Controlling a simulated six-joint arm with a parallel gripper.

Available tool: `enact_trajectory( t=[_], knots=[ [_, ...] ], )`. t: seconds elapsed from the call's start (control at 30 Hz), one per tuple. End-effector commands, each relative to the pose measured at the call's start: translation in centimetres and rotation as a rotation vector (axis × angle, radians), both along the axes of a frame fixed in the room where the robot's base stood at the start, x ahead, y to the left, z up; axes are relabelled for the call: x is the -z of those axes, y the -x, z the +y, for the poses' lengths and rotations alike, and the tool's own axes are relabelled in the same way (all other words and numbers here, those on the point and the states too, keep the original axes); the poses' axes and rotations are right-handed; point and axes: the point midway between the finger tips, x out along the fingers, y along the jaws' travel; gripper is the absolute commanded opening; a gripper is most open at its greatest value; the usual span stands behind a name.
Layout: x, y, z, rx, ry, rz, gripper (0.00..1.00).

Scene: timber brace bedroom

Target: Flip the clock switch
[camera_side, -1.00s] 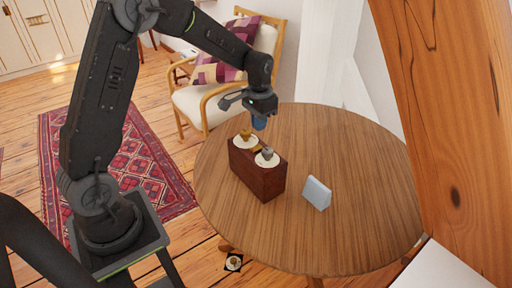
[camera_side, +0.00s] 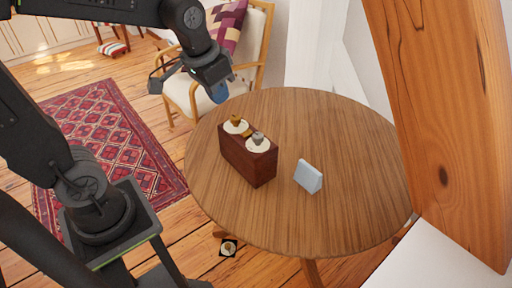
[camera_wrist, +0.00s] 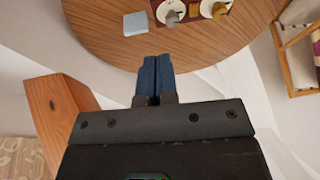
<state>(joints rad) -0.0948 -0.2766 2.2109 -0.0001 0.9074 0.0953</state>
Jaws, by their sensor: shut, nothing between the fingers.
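The clock (camera_side: 247,165) is a dark red-brown box on the round wooden table, with two round white dials on top. A brass knob-like piece (camera_side: 236,119) stands at the far dial and a grey one (camera_side: 258,138) at the near dial. A small piece between the dials may be the switch; its tilt is too small to tell. In the wrist view the clock top (camera_wrist: 192,9) is cut off by the upper edge. My gripper (camera_side: 218,94), with blue fingers, is shut and empty, above and behind the clock, apart from it. Its fingers also show in the wrist view (camera_wrist: 154,78).
A pale blue-grey wedge (camera_side: 308,176) stands on the table (camera_side: 345,150) right of the clock. A large timber brace (camera_side: 440,120) rises at the right. A cushioned armchair (camera_side: 188,96) stands behind the table. The table's right side is clear.

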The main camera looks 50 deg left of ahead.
Motion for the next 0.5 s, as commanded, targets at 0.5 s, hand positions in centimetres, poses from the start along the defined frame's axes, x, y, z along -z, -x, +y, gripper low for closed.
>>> enact_trajectory(
  t=[0.5],
  knots=[
    [-0.8,10.0,-2.9,0.007,0.028,-0.193,0.0]
  ],
)
